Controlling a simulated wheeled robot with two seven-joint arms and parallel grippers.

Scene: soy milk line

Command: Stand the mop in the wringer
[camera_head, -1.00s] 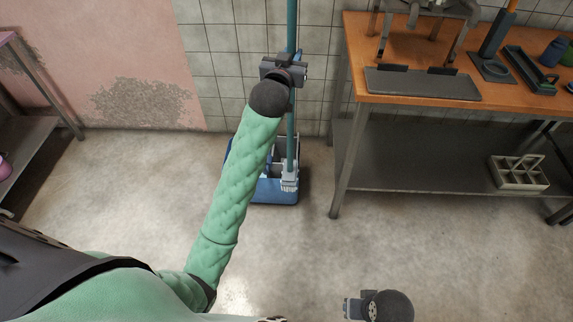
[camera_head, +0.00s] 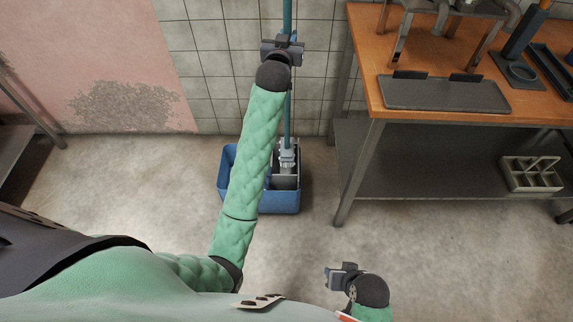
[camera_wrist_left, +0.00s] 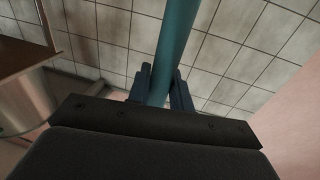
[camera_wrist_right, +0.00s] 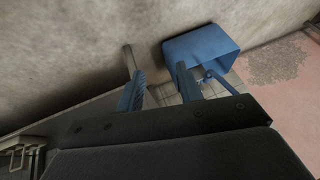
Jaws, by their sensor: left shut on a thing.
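The mop has a teal handle (camera_head: 288,118) that stands nearly upright. My left gripper (camera_head: 285,43) is shut on the handle high up; the left wrist view shows the handle (camera_wrist_left: 176,45) between its fingers. The pale mop head (camera_head: 287,158) is at the grey wringer (camera_head: 287,182), on the right side of the blue bucket (camera_head: 270,203). I cannot tell whether it is inside the wringer or just above it. My left arm hides the bucket's middle. My right gripper (camera_head: 331,278) is empty, its fingers apart in the right wrist view, where the bucket (camera_wrist_right: 205,50) also shows.
A wooden-topped table (camera_head: 400,115) with a lower grey shelf (camera_head: 430,165) stands right of the bucket. A divided caddy (camera_head: 530,174) sits on that shelf. A tiled wall (camera_head: 225,80) is behind the bucket. The concrete floor in front is clear.

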